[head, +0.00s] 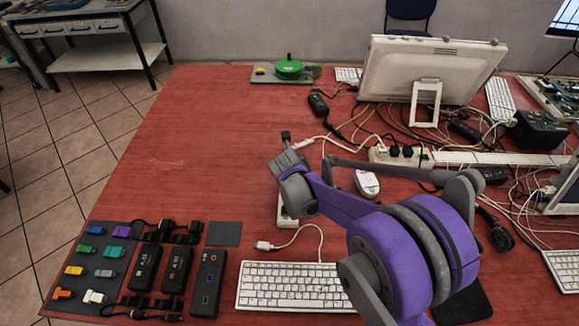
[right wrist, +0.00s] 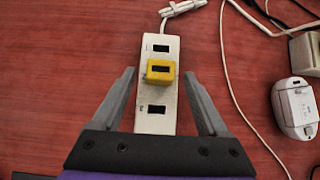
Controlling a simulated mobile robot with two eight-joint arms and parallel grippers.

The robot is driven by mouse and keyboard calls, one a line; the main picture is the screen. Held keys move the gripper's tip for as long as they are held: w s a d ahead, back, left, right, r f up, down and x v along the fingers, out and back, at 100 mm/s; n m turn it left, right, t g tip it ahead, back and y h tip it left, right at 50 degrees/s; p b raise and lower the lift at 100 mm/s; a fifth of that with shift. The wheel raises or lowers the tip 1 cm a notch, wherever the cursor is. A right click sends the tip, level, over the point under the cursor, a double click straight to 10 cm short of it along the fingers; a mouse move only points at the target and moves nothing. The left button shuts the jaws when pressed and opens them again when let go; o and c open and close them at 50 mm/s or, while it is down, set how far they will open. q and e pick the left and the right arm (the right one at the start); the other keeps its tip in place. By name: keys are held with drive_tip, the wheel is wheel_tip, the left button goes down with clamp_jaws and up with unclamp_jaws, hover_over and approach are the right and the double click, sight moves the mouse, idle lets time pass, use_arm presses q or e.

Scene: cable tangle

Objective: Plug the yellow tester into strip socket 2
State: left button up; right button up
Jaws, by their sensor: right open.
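In the right wrist view a white strip (right wrist: 148,124) lies on the red table with a dark slot above and below a yellow block. This block, the yellow tester (right wrist: 153,79), sits at the middle socket, with a dark slot in its top; how deep it is seated I cannot tell. My right gripper (right wrist: 158,82) is open, its fingers apart on either side of the strip and tester, touching neither as far as I can see. In the head view part of the strip (head: 284,214) shows below my right gripper; the tester is hidden there. My left gripper is not in view.
A keyboard (head: 293,286) lies in front. A white device (head: 367,183) and another power strip (head: 384,158) with tangled cables are to the right. A dark mat (head: 64,296) with coloured connectors is at left. A monitor (head: 430,70) stands behind. The left-middle table is clear.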

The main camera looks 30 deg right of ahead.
drive_tip(key=p+v, duration=0.1)
drive_tip(key=v, duration=0.9)
drive_tip(key=shift+s+r, duration=0.2)
drive_tip(key=shift+r, duration=0.15)
drive_tip(key=shift+a, duration=0.15)
drive_tip(key=s+a+m+y+p, duration=0.2)
drive_tip(key=s+a+m, duration=0.3)
drive_tip(key=s+m, duration=0.5)
drive_tip(key=s+a+r+m+g+y+p, duration=0.1)
drive_tip(key=s+a+m, duration=0.4)
drive_tip(key=s+m, duration=0.6)
drive_tip(key=m+y+p, duration=0.1)
drive_tip(key=m+p, duration=0.1)
drive_tip(key=m, duration=0.6)
drive_tip(key=shift+s+m+g+p, duration=0.15)
drive_tip(key=shift+m+g+p, duration=0.15)
drive_tip(key=shift+m+p, duration=0.1)
drive_tip(key=shift+r, duration=0.15)
drive_tip(key=shift+c, duration=0.2)
